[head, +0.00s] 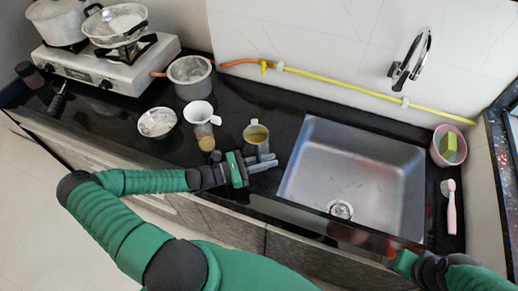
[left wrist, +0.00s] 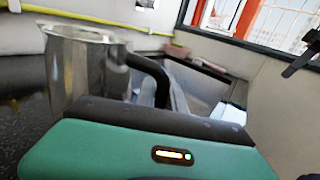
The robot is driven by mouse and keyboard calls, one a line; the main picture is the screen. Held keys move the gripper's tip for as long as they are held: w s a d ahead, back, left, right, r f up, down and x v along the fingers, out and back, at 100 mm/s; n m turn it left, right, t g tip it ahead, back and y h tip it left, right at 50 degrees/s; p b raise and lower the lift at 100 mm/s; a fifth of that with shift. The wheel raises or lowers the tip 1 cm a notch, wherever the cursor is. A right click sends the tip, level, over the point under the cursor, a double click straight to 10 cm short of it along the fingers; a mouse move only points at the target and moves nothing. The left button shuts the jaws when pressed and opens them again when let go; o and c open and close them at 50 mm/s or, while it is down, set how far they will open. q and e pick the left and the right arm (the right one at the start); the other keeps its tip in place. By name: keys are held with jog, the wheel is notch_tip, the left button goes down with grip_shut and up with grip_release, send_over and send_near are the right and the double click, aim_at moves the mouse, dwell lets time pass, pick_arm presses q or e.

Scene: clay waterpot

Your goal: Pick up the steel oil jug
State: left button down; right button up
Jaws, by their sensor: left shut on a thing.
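The steel oil jug (head: 256,132) stands upright on the black counter, left of the sink. In the left wrist view the steel jug (left wrist: 82,70) is large at the left, with its dark curved handle on its right side. My left gripper (head: 262,161) is at the jug's near side in the head view, its fingers low against it. It is shut on the jug; the exact contact is partly hidden by the green gripper body. My right gripper (head: 428,266) is partly in view at the lower right, and its fingers cannot be made out.
The stove (head: 105,68) is farther left. The empty sink (head: 350,170) lies to the right, with a pink bowl (head: 448,146) beyond it.

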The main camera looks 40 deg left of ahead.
pick_arm(q)
jog(key=shift+r, duration=0.15)
jog(key=shift+a+r, duration=0.1)
jog(key=shift+r, duration=0.6)
jog(key=s+d+r+p, duration=0.2)
jog(key=s+d, duration=0.6)
jog(key=s, duration=0.6)
jog(key=shift+d+r, duration=0.25)
jog(key=shift+r, duration=0.45)
jog(key=shift+w+a, duration=0.1)
jog(key=shift+w, duration=0.05)
